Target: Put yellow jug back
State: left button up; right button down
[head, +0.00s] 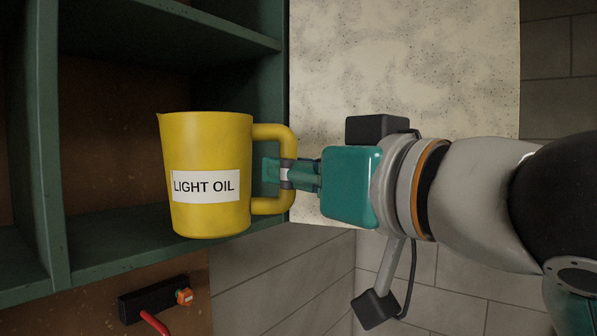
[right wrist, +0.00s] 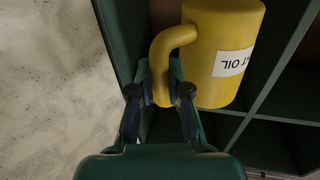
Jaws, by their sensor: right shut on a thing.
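The yellow jug (head: 210,150) with a white "LIGHT OIL" label is upright in the head view, in front of an opening of the green pigeonhole shelf (head: 160,235). My right gripper (head: 284,173) comes from the right and is shut on the jug's handle (head: 272,132). The right wrist view shows the jug (right wrist: 205,75) with its handle between the fingers (right wrist: 160,90). The jug hides part of the compartment behind it, and I cannot tell whether its base touches the shelf board. My left gripper is not in view.
The shelf's right side panel (head: 270,85) stands close behind the handle. A speckled pale wall panel (head: 400,60) is to the right. Below the shelf, a dark bracket with a red and orange tool (head: 160,303) is mounted. The compartment part beside the jug looks empty.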

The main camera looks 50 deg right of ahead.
aim_at(250, 171)
jog(key=w, duration=0.6)
jog(key=shift+a+f, duration=0.15)
jog(key=shift+a, duration=0.05)
jog(key=w+f+b, duration=0.1)
jog(key=w+f, duration=0.1)
jog(key=w, duration=0.4)
jog(key=shift+w+a+b, duration=0.15)
jog(key=shift+a+b, duration=0.1)
jog(key=shift+b, duration=0.05)
jog(key=shift+f, duration=0.1)
jog(key=c, duration=1)
grip_release()
jog(key=shift+c, duration=0.2)
jog(key=shift+o, duration=0.3)
jog(key=o, duration=0.4)
